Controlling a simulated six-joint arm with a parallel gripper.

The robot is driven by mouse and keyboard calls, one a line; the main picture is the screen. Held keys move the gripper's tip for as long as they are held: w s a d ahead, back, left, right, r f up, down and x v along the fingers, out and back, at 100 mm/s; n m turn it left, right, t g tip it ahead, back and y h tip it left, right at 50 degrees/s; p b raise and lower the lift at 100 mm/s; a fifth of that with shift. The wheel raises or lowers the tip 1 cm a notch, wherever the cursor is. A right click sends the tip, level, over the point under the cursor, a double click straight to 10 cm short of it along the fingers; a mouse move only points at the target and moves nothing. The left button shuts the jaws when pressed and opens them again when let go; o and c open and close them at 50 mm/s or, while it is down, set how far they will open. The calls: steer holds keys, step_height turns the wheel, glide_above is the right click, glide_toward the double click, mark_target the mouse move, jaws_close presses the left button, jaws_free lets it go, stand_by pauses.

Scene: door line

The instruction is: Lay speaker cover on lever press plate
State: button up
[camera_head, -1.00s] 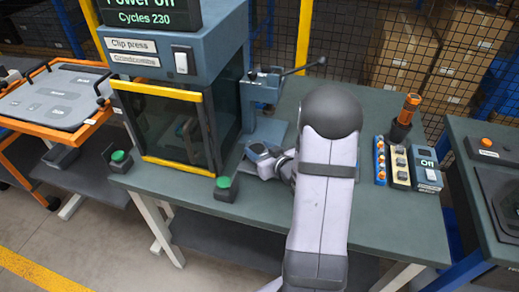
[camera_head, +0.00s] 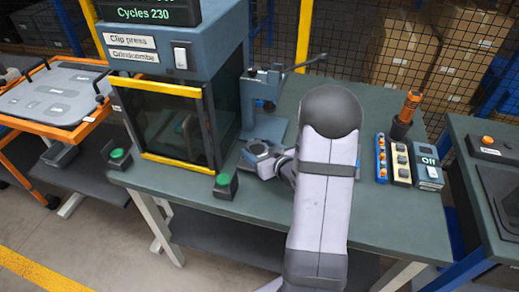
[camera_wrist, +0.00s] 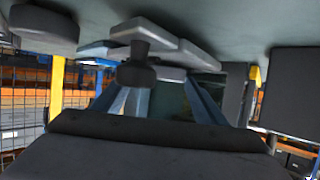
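The lever press (camera_head: 262,92) stands on the green bench, right of the clip press, with its lever reaching up to the right. Its base plate (camera_head: 270,128) shows partly behind my gripper. My gripper (camera_head: 254,152) is low over the bench just in front of the press base. Its fingers are too small to tell whether they are open or shut. I cannot make out the speaker cover for certain in either view. In the wrist view, a dark surface fills the bottom, with pale angular parts above it that I cannot identify.
The clip press (camera_head: 165,120) with a yellow-framed window stands close left. Green buttons (camera_head: 118,154) and (camera_head: 223,180) sit on the bench's front edge. Bench between is clear.

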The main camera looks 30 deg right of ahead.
steer(key=shift+r, duration=0.15)
steer(key=shift+r+p, duration=0.65)
steer(key=shift+p, duration=0.05)
steer(key=p+v, duration=0.1)
steer(key=v, duration=0.8)
steer(key=shift+s+r+p, duration=0.15)
steer(key=shift+s+p, duration=0.1)
steer(key=shift+p, duration=0.1)
steer(key=shift+s+p, duration=0.1)
steer(key=shift+p, duration=0.35)
steer(key=p+v, duration=0.2)
steer(key=p, duration=0.4)
